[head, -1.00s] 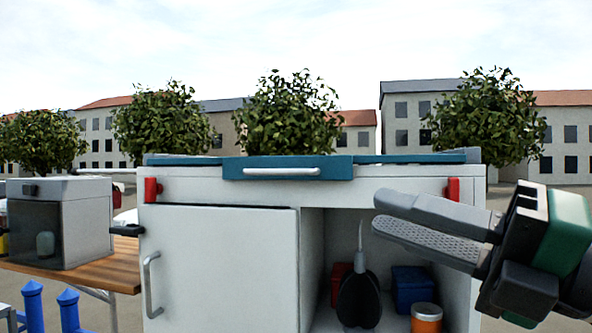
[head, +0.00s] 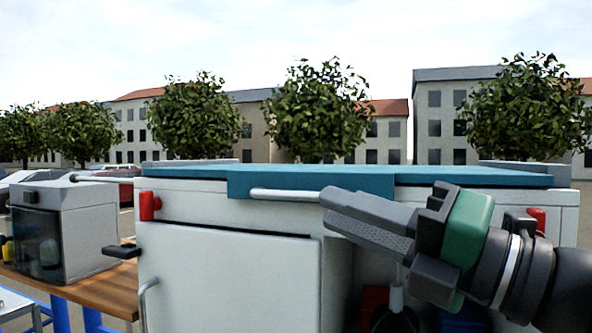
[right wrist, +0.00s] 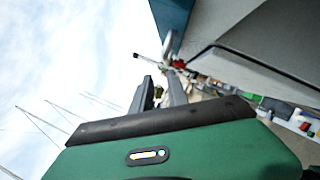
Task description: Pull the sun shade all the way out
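The sun shade is a teal panel (head: 470,177) lying along the top of a white cabinet. Its thicker front piece (head: 240,184) carries a light horizontal handle bar (head: 285,194). My right gripper (head: 325,208) comes in from the right, its fingers pointing left at the right end of the bar and covering that end. A gap shows between the fingers, also in the right wrist view (right wrist: 160,90), with no bar visible between them. Whether a finger touches the bar is unclear. My left gripper is not in view.
The white cabinet (head: 220,275) has a closed door at left and an open compartment at right, partly hidden by my arm. Red fittings (head: 149,206) sit at its upper corners. A grey box (head: 75,230) stands on a wooden table (head: 105,287) at left.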

